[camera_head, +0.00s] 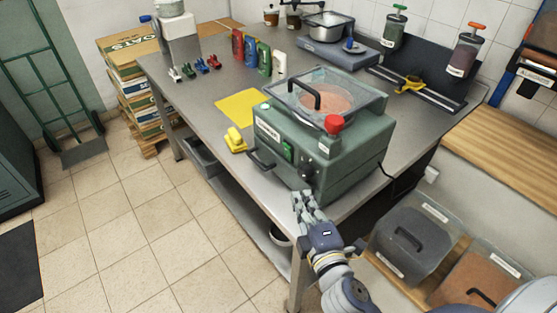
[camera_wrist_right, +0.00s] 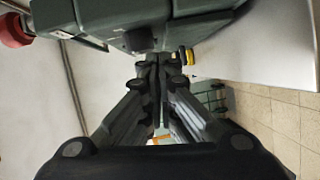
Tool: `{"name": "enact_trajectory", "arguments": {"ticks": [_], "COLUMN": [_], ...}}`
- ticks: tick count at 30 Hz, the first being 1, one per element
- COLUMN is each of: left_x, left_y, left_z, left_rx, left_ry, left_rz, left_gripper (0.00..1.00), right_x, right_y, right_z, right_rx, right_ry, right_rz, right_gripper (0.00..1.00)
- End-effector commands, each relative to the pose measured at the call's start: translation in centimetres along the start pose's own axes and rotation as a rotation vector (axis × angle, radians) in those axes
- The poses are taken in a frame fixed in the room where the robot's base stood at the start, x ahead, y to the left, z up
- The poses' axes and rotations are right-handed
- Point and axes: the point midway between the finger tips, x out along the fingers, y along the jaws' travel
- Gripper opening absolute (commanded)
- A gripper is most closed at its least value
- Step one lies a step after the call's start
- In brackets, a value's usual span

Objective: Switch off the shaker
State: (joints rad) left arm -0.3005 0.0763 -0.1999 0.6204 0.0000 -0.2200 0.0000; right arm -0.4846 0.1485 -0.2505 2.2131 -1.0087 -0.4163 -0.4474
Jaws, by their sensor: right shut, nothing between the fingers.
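The shaker (camera_head: 340,160) is a green machine on the near end of the grey table. It has a clear lid (camera_head: 325,92) with a black handle, and a red knob (camera_head: 333,123) on top. Its front carries a green rocker switch (camera_head: 288,150) and a black dial (camera_head: 306,172). The switch's position is too small to tell. My right gripper (camera_head: 302,197) is shut and empty, just below and in front of the dial. In the right wrist view, the closed fingertips (camera_wrist_right: 154,60) are close to the shaker's body (camera_wrist_right: 110,18); contact cannot be told. My left gripper is out of view.
A yellow object (camera_head: 235,140) and a yellow mat (camera_head: 240,107) lie left of the shaker. Several coloured bottles (camera_head: 251,52) stand farther back. Lidded bins (camera_head: 410,240) are at the lower right. The tiled floor at left is largely clear.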

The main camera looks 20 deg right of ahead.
Motion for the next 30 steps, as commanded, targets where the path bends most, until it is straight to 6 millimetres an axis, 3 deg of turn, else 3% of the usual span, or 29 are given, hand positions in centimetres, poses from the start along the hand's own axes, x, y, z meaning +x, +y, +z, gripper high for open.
{"name": "enact_trajectory", "arguments": {"ticks": [3, 8, 22, 30], "left_x": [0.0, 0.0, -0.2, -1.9], "left_y": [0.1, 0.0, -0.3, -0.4], "left_z": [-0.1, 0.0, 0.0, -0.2], "left_rx": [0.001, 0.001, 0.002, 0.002], "left_ry": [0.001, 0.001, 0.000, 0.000], "left_rz": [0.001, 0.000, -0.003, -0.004], "left_gripper": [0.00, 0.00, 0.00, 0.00], "right_x": [0.0, -0.1, 0.2, 3.9], "right_y": [0.9, 1.4, 1.6, 2.3], "right_z": [-2.5, -4.4, -4.7, -5.4], "right_rx": [-0.142, -0.239, -0.252, -0.253], "right_ry": [0.093, 0.159, 0.167, 0.167], "right_rz": [0.069, 0.115, 0.121, 0.124], "right_gripper": [0.00, 0.00, 0.00, 0.00]}}
